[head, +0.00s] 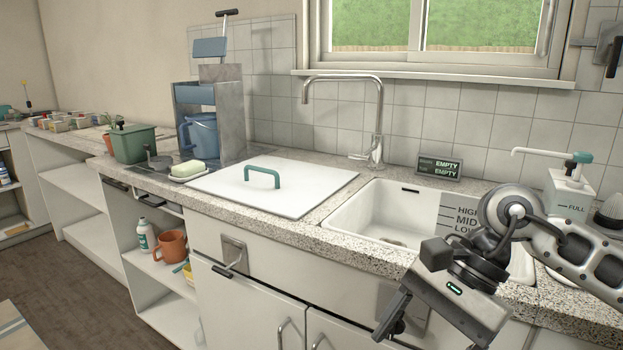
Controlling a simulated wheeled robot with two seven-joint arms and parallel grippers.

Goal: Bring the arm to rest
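My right arm comes in from the right edge, bent in front of the sink. My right gripper (394,318) hangs low in front of the counter's front edge, its dark finger part pointing down and left. I cannot make out a gap between the fingers, and I see nothing held. My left arm and gripper are out of view. A white lid (310,187) with a green handle (263,173) lies flat on the counter, left of the sink and apart from my arm.
A white sink (365,205) with a tall tap (377,120) is partly hidden by my arm. A pump bottle (568,192) stands close behind my arm. A small sign (439,166) reads "EMPTY". A green tub (133,143) and soap (188,167) stand left. The floor front left looks mostly clear.

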